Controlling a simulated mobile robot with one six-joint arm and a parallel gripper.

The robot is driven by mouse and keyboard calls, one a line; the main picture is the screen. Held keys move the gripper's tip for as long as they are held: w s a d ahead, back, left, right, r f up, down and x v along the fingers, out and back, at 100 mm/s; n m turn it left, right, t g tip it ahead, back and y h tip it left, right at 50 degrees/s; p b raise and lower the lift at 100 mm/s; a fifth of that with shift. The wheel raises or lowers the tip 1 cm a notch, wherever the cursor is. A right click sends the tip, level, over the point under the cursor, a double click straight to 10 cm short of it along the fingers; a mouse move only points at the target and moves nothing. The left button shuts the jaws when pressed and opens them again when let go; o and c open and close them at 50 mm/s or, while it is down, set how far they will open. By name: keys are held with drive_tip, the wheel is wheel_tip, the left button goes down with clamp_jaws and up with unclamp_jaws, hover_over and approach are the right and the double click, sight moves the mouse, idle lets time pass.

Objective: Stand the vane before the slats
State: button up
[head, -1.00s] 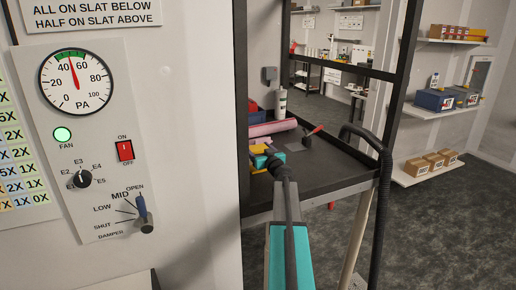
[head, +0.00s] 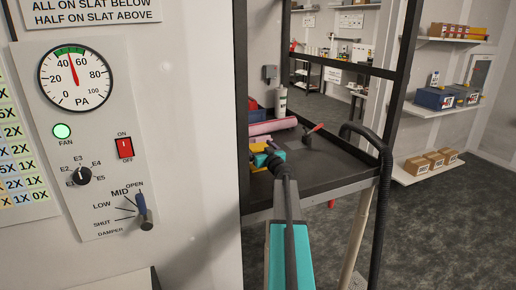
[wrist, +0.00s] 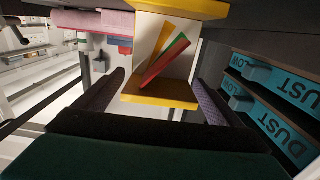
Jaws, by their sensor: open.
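In the wrist view a piece with yellow ends (wrist: 160,92) and a white face between them, crossed by red, green and yellow strips, sits between my gripper's fingers; it may be the vane. My gripper (wrist: 160,100) is open, one finger on each side of the yellow end, and I cannot tell whether either touches it. In the head view yellow (head: 257,161) shows beside the teal end of my arm over the dark shelf; the fingers are not clear there. Teal pieces marked DUST and LOW (wrist: 283,85) lie at the right of the wrist view; I cannot tell whether they are the slats.
A pink roll (head: 270,127), a white bottle (head: 281,101) and a red-handled tool (head: 309,135) are on the black shelf (head: 335,172). Black posts and a hose (head: 385,190) edge it. A gauge panel (head: 85,140) is at left. The shelf's right part is clear.

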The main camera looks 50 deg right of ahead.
sight(261, 149)
drive_tip(key=shift+r+p, duration=0.15)
drive_tip(key=shift+p, duration=0.15)
drive_tip(key=shift+s+a+b, duration=0.15)
drive_tip(key=shift+s+b, duration=0.15)
drive_tip(key=shift+s, duration=0.1)
drive_tip(key=shift+b+v, duration=1.35)
drive_tip(key=shift+v, duration=2)
drive_tip(key=shift+r, duration=0.1)
